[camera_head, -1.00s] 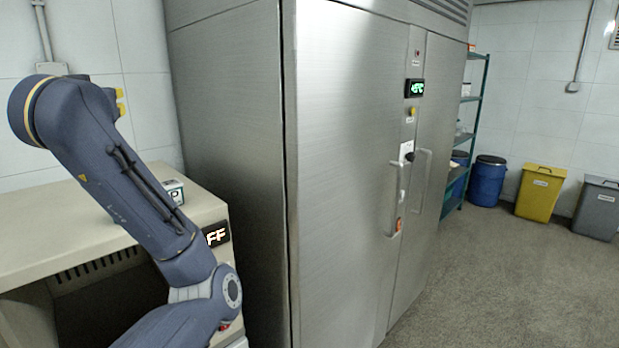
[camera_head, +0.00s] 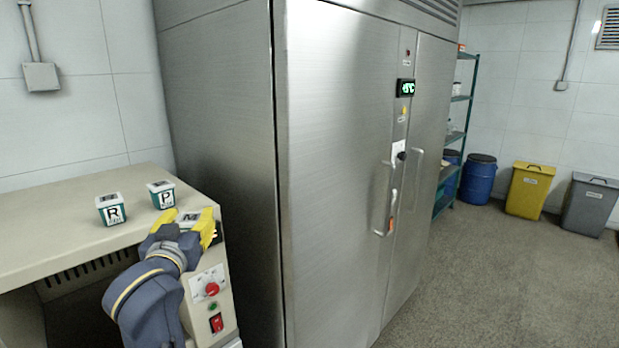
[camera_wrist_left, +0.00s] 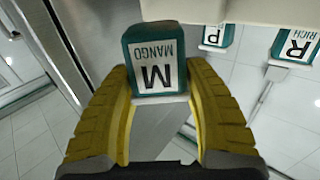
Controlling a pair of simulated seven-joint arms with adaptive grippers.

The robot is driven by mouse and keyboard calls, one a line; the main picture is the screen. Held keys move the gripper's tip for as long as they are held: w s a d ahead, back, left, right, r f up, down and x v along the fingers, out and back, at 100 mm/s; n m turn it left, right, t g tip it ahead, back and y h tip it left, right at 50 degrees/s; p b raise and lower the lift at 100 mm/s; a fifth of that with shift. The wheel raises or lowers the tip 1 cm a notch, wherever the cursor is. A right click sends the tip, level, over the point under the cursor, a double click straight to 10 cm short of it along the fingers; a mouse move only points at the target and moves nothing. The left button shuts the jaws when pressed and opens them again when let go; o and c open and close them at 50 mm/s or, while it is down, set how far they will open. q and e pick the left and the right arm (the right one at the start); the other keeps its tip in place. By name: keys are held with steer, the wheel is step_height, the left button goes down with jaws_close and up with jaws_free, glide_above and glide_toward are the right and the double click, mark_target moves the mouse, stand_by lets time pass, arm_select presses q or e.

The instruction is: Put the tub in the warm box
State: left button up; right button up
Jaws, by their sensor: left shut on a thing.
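My left gripper (camera_head: 188,228) is shut on a small white-and-green tub (camera_head: 190,216), at the right front edge of the cream unit's top. In the left wrist view the tub (camera_wrist_left: 153,62) reads "M MANGO" upside down, between the yellow fingers (camera_wrist_left: 158,110). Two similar tubs stand on the cream top: one marked R (camera_head: 111,209) and one marked P (camera_head: 161,194). A tall steel two-door cabinet (camera_head: 330,170) with a lit green display stands shut to the right. No label tells me which is the warm box. My right gripper is out of view.
The cream unit (camera_head: 60,230) has a dark opening below its top, and a red knob (camera_head: 211,289) and red switch on its front. Blue drums (camera_head: 478,180), a yellow bin (camera_head: 528,190), a grey bin (camera_head: 590,204) and a green shelf stand at the back. The right floor is clear.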

arm_select(q)
steer(key=s+d+f+m+h, duration=0.1)
steer(key=s+d+f, duration=0.2)
steer(key=f, duration=0.8)
steer(key=s+d+f+h, duration=0.15)
steer(key=s+f, duration=0.25)
steer(key=f, duration=0.6)
steer(key=s+f, duration=0.4)
steer(key=s, duration=0.5)
steer(key=shift+s+d+y, duration=0.3)
steer(key=shift+s+y, duration=0.05)
steer(key=shift+w, duration=0.1)
